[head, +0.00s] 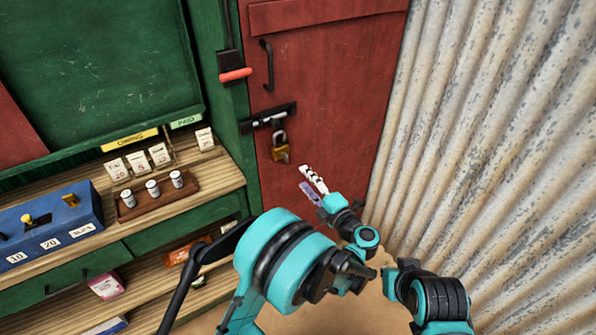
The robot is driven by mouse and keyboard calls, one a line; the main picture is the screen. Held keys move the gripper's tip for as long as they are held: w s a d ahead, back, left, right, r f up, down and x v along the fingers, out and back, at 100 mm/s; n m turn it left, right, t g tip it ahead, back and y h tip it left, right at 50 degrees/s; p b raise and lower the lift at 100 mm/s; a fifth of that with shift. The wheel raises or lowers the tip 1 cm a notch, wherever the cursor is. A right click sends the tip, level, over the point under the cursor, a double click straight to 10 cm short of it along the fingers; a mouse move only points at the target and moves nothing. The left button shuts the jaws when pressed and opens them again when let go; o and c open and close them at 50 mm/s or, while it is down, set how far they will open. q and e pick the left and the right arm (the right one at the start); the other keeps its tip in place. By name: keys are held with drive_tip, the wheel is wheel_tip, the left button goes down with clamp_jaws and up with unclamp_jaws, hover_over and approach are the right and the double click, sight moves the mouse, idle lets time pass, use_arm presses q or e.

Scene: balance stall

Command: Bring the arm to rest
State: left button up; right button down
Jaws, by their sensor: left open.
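My left gripper (307,179) is in front of the lower part of the red door, right of the counter. Its slim fingers, one white and black and one purplish, point up and left. They are apart with nothing between them. My teal and black arm (290,255) is bent and fills the bottom middle of the view. Another teal and black arm part (440,300) shows at the bottom right. My right gripper is not in view.
The red door (335,80) has a brass padlock (280,150) on a black bolt. A red-handled lever (236,75) is on the green post. The counter at left holds a blue box (50,225) and a wooden rack (160,197) of small cylinders. Corrugated metal (490,130) closes the right side.

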use_arm(q)
drive_tip(key=shift+v, duration=0.8)
wheel_tip(320, 180, up, 21)
drive_tip(key=m+t+h, duration=0.6)
drive_tip(key=m+h, duration=0.7)
drive_tip(key=m, duration=0.3)
drive_tip(key=s+a+f+m+g, duration=0.3)
drive_tip(key=s+a+f+g, duration=0.1)
drive_tip(key=s+f, duration=0.3)
drive_tip(key=s+a+f+m+g+y, duration=0.1)
drive_tip(key=s+a+f+m+g, duration=0.2)
drive_tip(key=s+a+f, duration=0.4)
drive_tip(key=s+a+f+m+g+y, duration=0.1)
drive_tip(key=s+a+f+m+g, duration=0.2)
drive_tip(key=s, duration=0.9)
drive_tip(key=a+f+g, duration=0.3)
drive_tip(key=shift+f, duration=0.4)
